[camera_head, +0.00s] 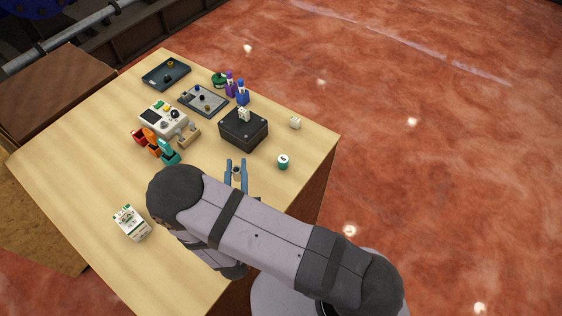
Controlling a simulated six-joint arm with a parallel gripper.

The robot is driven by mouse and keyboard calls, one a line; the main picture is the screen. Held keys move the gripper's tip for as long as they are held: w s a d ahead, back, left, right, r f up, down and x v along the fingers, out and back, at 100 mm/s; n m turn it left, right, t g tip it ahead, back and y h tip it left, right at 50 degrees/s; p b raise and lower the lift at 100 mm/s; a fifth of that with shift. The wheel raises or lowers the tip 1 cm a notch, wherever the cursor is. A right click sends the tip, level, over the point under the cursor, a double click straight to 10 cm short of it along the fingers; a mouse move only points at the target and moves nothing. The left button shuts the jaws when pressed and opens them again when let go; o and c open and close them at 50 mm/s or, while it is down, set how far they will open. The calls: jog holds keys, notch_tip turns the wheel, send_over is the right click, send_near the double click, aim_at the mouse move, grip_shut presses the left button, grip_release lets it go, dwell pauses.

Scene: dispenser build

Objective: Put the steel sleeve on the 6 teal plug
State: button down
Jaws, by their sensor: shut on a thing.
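My gripper (236,166) shows two blue fingers pointing away over the wooden table, near its right side. It is shut on a small grey cylinder, which looks like the steel sleeve (237,173), its dark opening facing up. I cannot tell how high it is above the table. The teal plug (283,161) is a short white and teal cylinder with a mark on its pale top, too small to read surely. It stands upright on the table to the right of my gripper, apart from it.
A black box (243,131) with a small white block on top stands beyond my gripper. Orange and teal holders (168,152), a pale device (163,118) and trays (203,99) stand left and behind. A white carton (132,223) stands at left front.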

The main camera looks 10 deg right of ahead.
jog(key=w+n+y+b, duration=0.2)
jog(key=w+y, duration=0.1)
jog(key=w, duration=0.5)
notch_tip(320, 180, up, 6)
jog(key=n+g+y+b, duration=0.5)
jog(key=n+y+b, duration=0.25)
jog(key=y, duration=0.45)
send_over(283, 159)
jog(key=shift+r+n, duration=0.2)
jog(key=shift+n, duration=0.15)
jog(key=shift+w+f+p, duration=0.1)
jog(key=shift+f+p, duration=0.65)
jog(key=shift+f, duration=2.35)
jog(key=shift+f, duration=0.1)
jog(key=shift+f+p, duration=0.4)
jog(key=shift+f, duration=1.35)
jog(key=shift+f, duration=0.15)
